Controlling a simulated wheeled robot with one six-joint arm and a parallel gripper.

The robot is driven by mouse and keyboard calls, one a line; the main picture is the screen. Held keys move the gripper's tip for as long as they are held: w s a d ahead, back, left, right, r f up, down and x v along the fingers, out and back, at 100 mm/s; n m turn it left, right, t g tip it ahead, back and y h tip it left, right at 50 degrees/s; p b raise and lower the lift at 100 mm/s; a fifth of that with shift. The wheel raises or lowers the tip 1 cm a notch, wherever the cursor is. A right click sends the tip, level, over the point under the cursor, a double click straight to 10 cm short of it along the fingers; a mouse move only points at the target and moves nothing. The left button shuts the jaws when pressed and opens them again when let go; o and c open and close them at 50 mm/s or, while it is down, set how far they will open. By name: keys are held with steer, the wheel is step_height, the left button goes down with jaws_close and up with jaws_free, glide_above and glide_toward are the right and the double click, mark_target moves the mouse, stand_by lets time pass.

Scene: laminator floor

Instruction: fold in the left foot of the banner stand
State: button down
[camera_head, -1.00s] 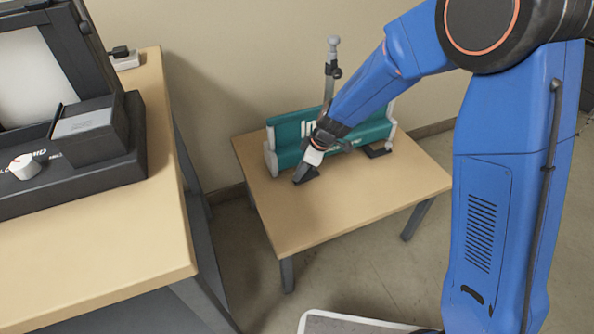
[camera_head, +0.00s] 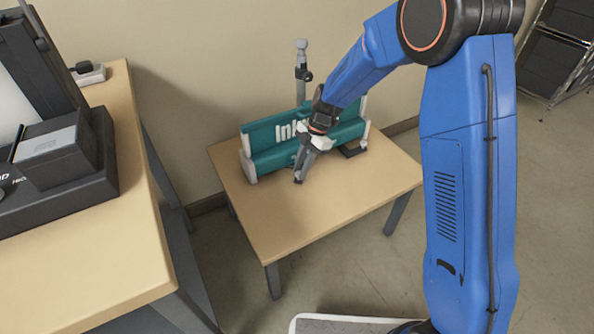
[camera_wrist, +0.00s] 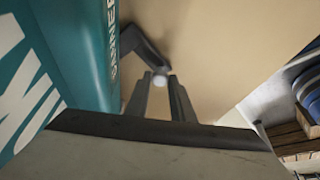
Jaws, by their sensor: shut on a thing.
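The banner stand (camera_head: 265,162) is a teal roll-up unit with white lettering and pale end caps, lying along the back of a small wooden table. My gripper (camera_head: 299,179) points down in front of it, low over the tabletop. In the wrist view my gripper (camera_wrist: 160,75) is shut on the end of the dark left foot (camera_wrist: 146,45), which comes out from the teal body at an angle. A small pale knob shows between the fingers. In the head view the left foot is mostly hidden by my gripper. The dark right foot (camera_head: 353,151) sticks out at the right.
The small table (camera_head: 310,218) has clear room in front and at right. A pole (camera_head: 302,75) rises behind the banner stand. A larger table (camera_head: 110,245) with a black laminator (camera_head: 62,150) stands at left. A wire rack (camera_head: 550,50) is at back right.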

steer(key=shift+w+d+n, duration=0.2)
steer(key=shift+w+n, duration=0.05)
steer(key=shift+n, duration=0.05)
steer(key=c, duration=1.5)
jaws_free()
steer(key=shift+c, duration=0.2)
